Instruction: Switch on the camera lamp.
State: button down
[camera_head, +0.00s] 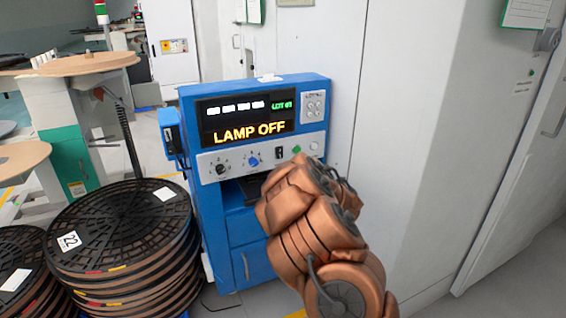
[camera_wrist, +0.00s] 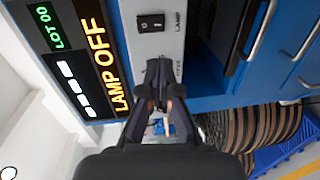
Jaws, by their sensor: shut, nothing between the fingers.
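The blue machine (camera_head: 222,248) has a dark screen (camera_head: 248,118) reading "LAMP OFF" in yellow. The same screen is at the left of the wrist view (camera_wrist: 70,60). On the pale panel is a small black rocker switch labelled LAMP (camera_wrist: 150,22); it also shows in the head view (camera_head: 279,153). My gripper (camera_wrist: 160,70) is shut and empty. In the wrist view its fingertips appear over the panel, just below the switch and apart from it in the picture. Any gap in depth is unclear. In the head view my copper arm hides the gripper.
Stacked dark reels (camera_head: 120,225) stand left of the machine. A white wall or cabinet (camera_head: 410,110) rises on the right.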

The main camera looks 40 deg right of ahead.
jog(key=shift+w, duration=0.15)
jog(key=p, duration=0.1)
send_near(280, 158)
jog(key=w, duration=0.2)
jog(key=shift+d+x, duration=0.2)
jog(key=shift+x, duration=0.95)
jog(key=shift+d+x, duration=0.2)
jog(key=shift+x, duration=0.9)
jog(key=shift+w, duration=0.2)
jog(key=shift+w+p, duration=0.1)
jog(key=shift+p, duration=0.2)
jog(key=shift+d+f+b, duration=0.1)
jog(key=shift+f+b, duration=0.1)
jog(key=shift+b, duration=0.2)
